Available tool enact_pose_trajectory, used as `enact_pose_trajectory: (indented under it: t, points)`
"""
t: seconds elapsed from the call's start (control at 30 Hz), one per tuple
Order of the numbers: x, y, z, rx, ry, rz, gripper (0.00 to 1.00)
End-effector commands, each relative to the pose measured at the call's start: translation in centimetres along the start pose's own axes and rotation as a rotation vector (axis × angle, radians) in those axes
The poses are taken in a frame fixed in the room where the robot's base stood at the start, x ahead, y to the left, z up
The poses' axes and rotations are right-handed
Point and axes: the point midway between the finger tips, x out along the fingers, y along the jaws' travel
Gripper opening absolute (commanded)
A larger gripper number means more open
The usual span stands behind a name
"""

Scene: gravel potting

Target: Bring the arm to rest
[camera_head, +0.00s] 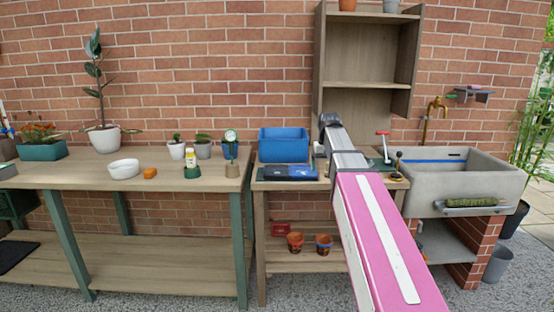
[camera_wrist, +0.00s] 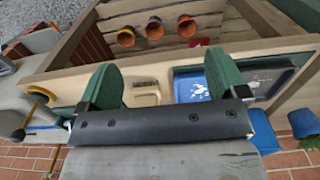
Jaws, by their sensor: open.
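My gripper (camera_wrist: 162,82) shows in the wrist view with its two green fingers spread wide apart and nothing between them. It is over the front part of the right-hand wooden bench (camera_wrist: 60,85). In the head view my pink and grey arm reaches forward over that bench, and its far end covers the fingers, so I cannot make them out there. A small pale block (camera_wrist: 146,92) lies beyond the gap between the fingers. A dark tray with a blue patch (camera_wrist: 193,88) lies beside the right finger.
A blue bin (camera_head: 283,145) stands at the back of the right bench, left of my arm. The shelf unit (camera_head: 368,100) rises behind. A stone sink (camera_head: 470,185) is at the right. Terracotta pots (camera_head: 295,242) stand on the lower shelf. The left bench (camera_head: 60,172) holds several plants.

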Motion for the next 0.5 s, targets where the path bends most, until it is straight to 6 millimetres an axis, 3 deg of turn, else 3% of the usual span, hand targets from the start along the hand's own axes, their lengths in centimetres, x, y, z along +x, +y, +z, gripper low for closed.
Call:
enact_pose_trajectory:
  t: [0.27, 0.5]
  points:
    - [5.8, 0.0, 1.9, 0.000, -0.002, 0.000, 0.91]
    - [14.1, 0.0, 5.3, 0.000, -0.002, 0.000, 0.91]
